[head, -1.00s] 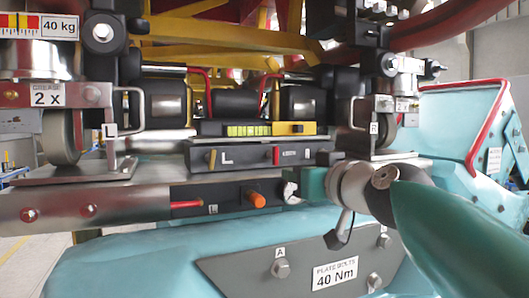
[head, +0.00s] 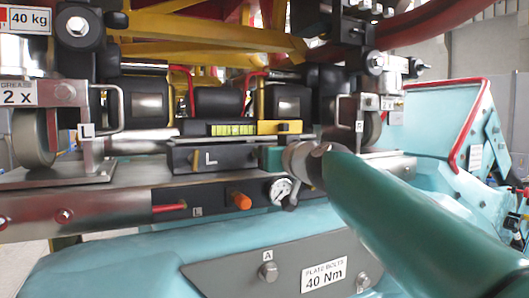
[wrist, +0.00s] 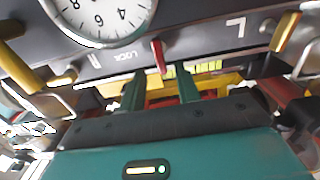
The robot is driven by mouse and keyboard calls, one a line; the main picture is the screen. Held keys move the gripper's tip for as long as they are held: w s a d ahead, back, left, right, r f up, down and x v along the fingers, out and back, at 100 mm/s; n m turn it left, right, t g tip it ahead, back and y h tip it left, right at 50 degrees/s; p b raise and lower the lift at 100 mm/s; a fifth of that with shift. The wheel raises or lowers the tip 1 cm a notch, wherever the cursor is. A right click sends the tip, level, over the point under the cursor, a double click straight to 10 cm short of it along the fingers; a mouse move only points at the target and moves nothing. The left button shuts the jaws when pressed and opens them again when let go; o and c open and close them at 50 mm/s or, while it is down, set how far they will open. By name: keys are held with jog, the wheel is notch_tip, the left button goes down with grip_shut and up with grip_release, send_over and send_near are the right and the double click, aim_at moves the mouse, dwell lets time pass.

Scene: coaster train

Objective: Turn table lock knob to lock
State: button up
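A red lever (wrist: 159,56) stands on a dark panel beside a label reading LOCK (wrist: 125,56) in the wrist view. My gripper (wrist: 158,80) is open. Its two green fingers point at the panel, and the lever shows in line with the gap between them; whether they reach around it I cannot tell. In the head view my gripper (head: 272,158) is at the right end of the dark block marked L (head: 210,159) and hides the lever.
A round gauge (head: 280,191) sits just below my gripper, with an orange knob (head: 239,200) to its left. A yellow-green level (head: 232,128) lies above the block. A metal bracket with a wheel (head: 362,127) stands close on the right.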

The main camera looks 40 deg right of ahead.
jog(key=shift+x, duration=1.3)
jog(key=shift+w+a, duration=0.1)
jog(key=shift+c, duration=0.2)
grip_shut()
